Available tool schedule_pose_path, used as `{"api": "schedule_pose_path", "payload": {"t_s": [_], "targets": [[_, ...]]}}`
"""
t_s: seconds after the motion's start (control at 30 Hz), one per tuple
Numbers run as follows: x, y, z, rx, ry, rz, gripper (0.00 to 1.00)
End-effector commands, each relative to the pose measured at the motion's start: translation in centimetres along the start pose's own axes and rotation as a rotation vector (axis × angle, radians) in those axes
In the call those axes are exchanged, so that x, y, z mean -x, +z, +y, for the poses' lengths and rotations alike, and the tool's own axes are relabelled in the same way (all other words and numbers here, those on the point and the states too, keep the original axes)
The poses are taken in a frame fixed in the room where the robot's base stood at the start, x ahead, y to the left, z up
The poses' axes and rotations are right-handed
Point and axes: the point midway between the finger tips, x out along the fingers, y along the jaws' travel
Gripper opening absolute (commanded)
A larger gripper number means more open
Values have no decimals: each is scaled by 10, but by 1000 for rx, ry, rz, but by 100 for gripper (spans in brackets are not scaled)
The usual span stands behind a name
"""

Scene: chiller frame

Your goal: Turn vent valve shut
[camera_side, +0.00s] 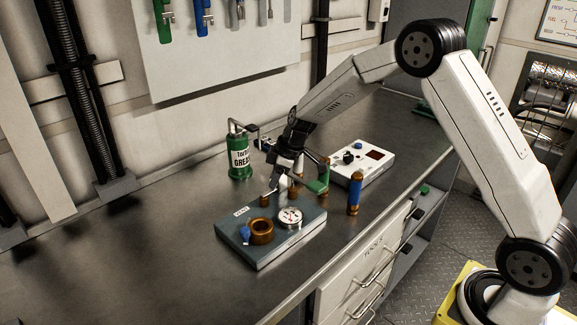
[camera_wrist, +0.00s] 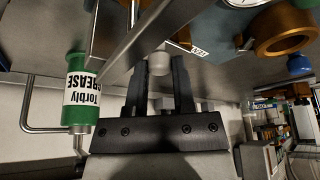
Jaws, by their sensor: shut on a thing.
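A grey-blue block (camera_side: 258,258) on the bench carries a small label (camera_side: 241,211), a blue knob (camera_side: 245,233), a copper-coloured ring (camera_side: 261,232) and a round white dial gauge (camera_side: 290,217). My gripper (camera_side: 284,170) points down at the block's far side. In the wrist view my gripper (camera_wrist: 159,85) is shut on a pale cylinder (camera_wrist: 159,63); I cannot tell whether this is the vent valve's handle. A label (camera_wrist: 197,50) lies beside it. The ring (camera_wrist: 285,32) and blue knob (camera_wrist: 299,65) also show there. A grey bar (camera_wrist: 145,40) crosses in front of the view.
A green grease can (camera_side: 239,157) with a bent spout stands behind my gripper. A green-ended piece (camera_side: 319,182) and a blue-and-copper cylinder (camera_side: 355,193) are to the right. A white control box (camera_side: 362,161) sits farther back. The bench's left side (camera_side: 110,260) is clear.

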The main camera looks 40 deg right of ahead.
Motion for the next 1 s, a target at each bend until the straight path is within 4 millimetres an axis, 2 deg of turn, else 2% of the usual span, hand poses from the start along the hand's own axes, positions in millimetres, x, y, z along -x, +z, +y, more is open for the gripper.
{"api": "schedule_pose_path", "payload": {"t_s": [0.23,0.7,0.73,0.8,1.0], "targets": [[-1,-2,3,74,-28,0,0],[-1,-3,5,88,-28,2,0],[-1,-3,5,88,-28,2,41],[-1,-3,5,87,-29,2,63],[-1,-2,4,86,-30,1,65]]}}
